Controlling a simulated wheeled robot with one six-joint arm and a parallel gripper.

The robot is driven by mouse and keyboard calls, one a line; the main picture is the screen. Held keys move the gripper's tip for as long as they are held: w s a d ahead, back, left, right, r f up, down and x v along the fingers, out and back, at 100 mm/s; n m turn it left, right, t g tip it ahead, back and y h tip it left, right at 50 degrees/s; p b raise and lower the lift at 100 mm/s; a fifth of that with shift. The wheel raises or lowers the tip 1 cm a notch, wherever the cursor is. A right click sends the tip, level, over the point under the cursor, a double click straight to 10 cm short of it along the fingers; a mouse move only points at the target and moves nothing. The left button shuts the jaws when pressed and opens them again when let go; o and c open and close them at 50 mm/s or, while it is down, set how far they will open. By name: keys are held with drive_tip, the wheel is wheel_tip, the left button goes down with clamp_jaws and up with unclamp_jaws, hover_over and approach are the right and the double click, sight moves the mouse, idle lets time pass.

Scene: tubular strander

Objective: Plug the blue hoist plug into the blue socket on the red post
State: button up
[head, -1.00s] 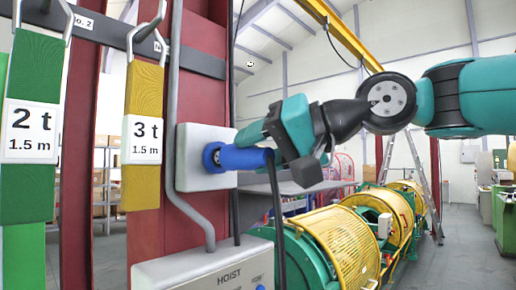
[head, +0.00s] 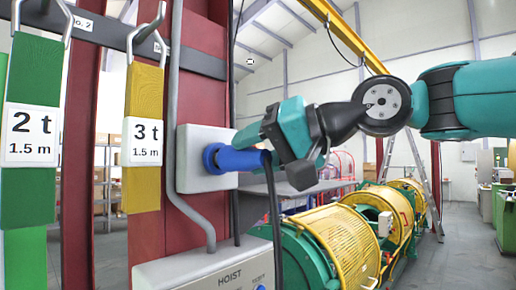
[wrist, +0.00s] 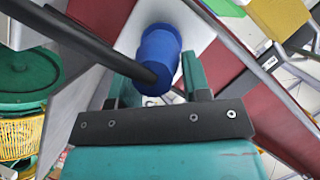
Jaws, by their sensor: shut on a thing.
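The blue hoist plug (head: 243,159) is a blue cylinder lying about level, with a black cable hanging from its rear end. Its front meets the blue socket (head: 210,157) on the light grey box on the red post (head: 195,100). No gap shows between them; how deep the plug sits cannot be told. My gripper (head: 270,148) is shut on the plug near its rear. In the wrist view the plug (wrist: 160,50) points at the pale box, beyond my two green fingers (wrist: 160,85). The socket face is hidden there by the plug.
The black cable (wrist: 90,40) crosses the wrist view close to my fingers. A grey conduit (head: 174,110) runs down the post beside the box. The hoist box (head: 205,272) is below. Green and yellow slings (head: 143,130) hang at left. The yellow-guarded strander (head: 345,240) stands behind.

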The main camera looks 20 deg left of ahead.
drive_tip(key=shift+w+a+p, duration=0.3)
drive_tip(key=shift+a+p, duration=0.2)
drive_tip(key=shift+a, duration=0.2)
drive_tip(key=o, duration=1.1)
drive_tip(key=shift+c, duration=0.2)
drive_tip(key=b+v, duration=0.4)
drive_tip(key=v, duration=1.4)
drive_tip(key=s+d+f+m+t+h+b, duration=0.1)
drive_tip(key=d+f+h+b, duration=0.15)
drive_tip(key=f, duration=0.85)
drive_tip(key=d+f+m+h+b, duration=0.1)
drive_tip(key=f+h+b, duration=0.15)
drive_tip(key=f, duration=0.95)
drive_tip(key=s+d+f+g+h+b, duration=0.1)
drive_tip(key=s+d+f+h, duration=0.1)
drive_tip(key=f, duration=0.5)
drive_tip(key=s+d+f+n+h+b, duration=0.1)
drive_tip(key=s+d+f, duration=0.4)
drive_tip(key=s+f, duration=0.2)
drive_tip(key=s+d+f+g+h+b, duration=0.1)
drive_tip(key=s+d+f, duration=0.3)
drive_tip(key=f, duration=0.5)
drive_tip(key=shift+s+d+f+n+g+h+b, duration=0.15)
drive_tip(key=shift+s+d+n+g+h+b, duration=0.25)
drive_tip(key=shift+h, duration=0.4)
